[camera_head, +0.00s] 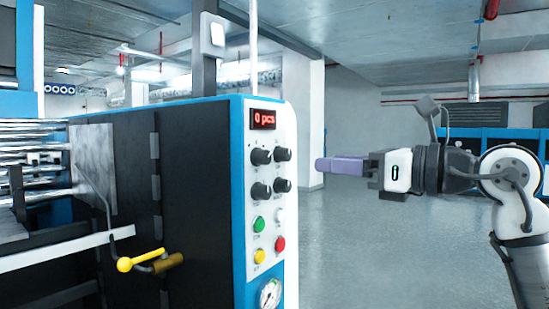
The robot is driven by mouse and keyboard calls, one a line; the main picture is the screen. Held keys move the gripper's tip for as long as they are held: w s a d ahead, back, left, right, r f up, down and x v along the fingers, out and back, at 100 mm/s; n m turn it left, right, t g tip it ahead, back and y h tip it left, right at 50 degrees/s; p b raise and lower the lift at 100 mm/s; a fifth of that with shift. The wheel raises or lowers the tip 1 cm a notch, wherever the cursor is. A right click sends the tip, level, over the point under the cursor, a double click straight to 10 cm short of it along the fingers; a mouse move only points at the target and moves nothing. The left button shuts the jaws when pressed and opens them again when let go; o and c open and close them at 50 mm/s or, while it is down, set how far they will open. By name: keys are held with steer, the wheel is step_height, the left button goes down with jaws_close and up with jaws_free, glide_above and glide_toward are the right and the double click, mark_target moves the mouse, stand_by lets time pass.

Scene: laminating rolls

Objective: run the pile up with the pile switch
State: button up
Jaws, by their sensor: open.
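The machine's control panel (247,205) faces right, with a red display reading "0 pcs" (264,119) at its top. Below it are black rotary knobs in two rows, including an upper left knob (261,156), upper right knob (282,154), lower left knob (261,191) and lower right knob (281,185). Their labels are too small to read, so I cannot tell which is the pile switch. My gripper (322,165) is right of the panel at knob height, with purple fingers pointing left. It is open, seen side-on, empty and apart from the panel. No pile is clearly visible.
Below the knobs are a green button (259,224), a white button (279,216), a yellow button (259,256), a red button (279,244) and a gauge (269,294). A yellow-knobbed lever (125,264) sticks out from the dark side. The floor (350,240) beyond the panel is clear.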

mark_target(268, 157)
steer(key=p+x, duration=0.3)
steer(key=x, duration=0.8)
steer(key=shift+a, duration=0.2)
steer(key=shift+w+a, duration=0.45)
steer(key=shift+a, duration=0.05)
steer(key=shift+c, duration=0.5)
steer(key=c, duration=0.9)
steer(key=shift+f+n, duration=0.1)
steer(key=shift+n, duration=0.2)
steer(key=n+b, duration=0.2)
steer(key=n, duration=0.1)
steer(key=shift+n, duration=0.3)
steer(key=shift+n+b, duration=0.6)
steer(key=shift+n, duration=1.7)
